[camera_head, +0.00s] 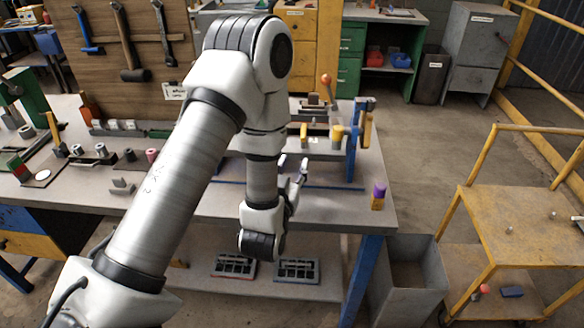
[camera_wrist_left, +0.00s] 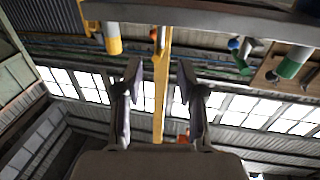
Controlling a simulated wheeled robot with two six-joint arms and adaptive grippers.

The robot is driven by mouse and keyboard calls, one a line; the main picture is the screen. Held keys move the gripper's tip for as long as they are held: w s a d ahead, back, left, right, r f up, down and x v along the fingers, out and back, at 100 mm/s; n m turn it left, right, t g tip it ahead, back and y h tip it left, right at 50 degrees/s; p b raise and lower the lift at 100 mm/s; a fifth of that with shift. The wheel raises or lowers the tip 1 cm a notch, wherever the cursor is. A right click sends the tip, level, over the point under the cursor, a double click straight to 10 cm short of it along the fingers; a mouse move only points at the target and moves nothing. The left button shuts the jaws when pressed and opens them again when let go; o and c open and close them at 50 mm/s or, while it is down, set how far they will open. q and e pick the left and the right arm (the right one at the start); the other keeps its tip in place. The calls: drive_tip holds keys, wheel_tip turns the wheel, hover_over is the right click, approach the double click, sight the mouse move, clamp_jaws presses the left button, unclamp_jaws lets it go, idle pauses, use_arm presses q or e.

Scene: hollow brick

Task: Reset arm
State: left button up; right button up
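My left arm (camera_head: 175,185) comes in from the lower left of the head view, rises to a high elbow and bends down over the workbench. My left gripper (camera_head: 296,183) is above the bench, partly hidden by my wrist. In the left wrist view my left gripper (camera_wrist_left: 159,75) shows two fingers standing apart with nothing between them. The right gripper is not in view.
The workbench (camera_head: 335,205) carries several small parts, a blue stand (camera_head: 352,150) and a purple and yellow bottle (camera_head: 378,196). A tool board (camera_head: 130,50) stands behind on the left. A grey bin (camera_head: 410,285) and yellow cart (camera_head: 525,215) stand at the right.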

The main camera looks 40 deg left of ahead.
use_arm(q)
drive_tip(key=shift+s+d, duration=0.15)
drive_tip(key=shift+s, duration=0.2)
drive_tip(key=s+d+f+m+g+h, duration=0.1)
drive_tip(key=s+d+f+g, duration=0.15)
drive_tip(key=f, duration=0.45)
drive_tip(key=s+d+f+m+g+h, duration=0.15)
drive_tip(key=s+f, duration=0.25)
drive_tip(key=f, duration=0.4)
drive_tip(key=s+d+f+g+h, duration=0.2)
drive_tip(key=s+f+g, duration=0.1)
drive_tip(key=f, duration=0.4)
drive_tip(key=s+d+f+g+h, duration=0.1)
drive_tip(key=s+f+g, duration=0.3)
drive_tip(key=s, duration=0.4)
drive_tip(key=s+d+f+m+g+h, duration=0.1)
drive_tip(key=s+f+g, duration=0.3)
drive_tip(key=s, duration=0.4)
drive_tip(key=shift+s+d+g, duration=0.2)
drive_tip(key=shift+d+g, duration=0.6)
drive_tip(key=shift+g, duration=0.1)
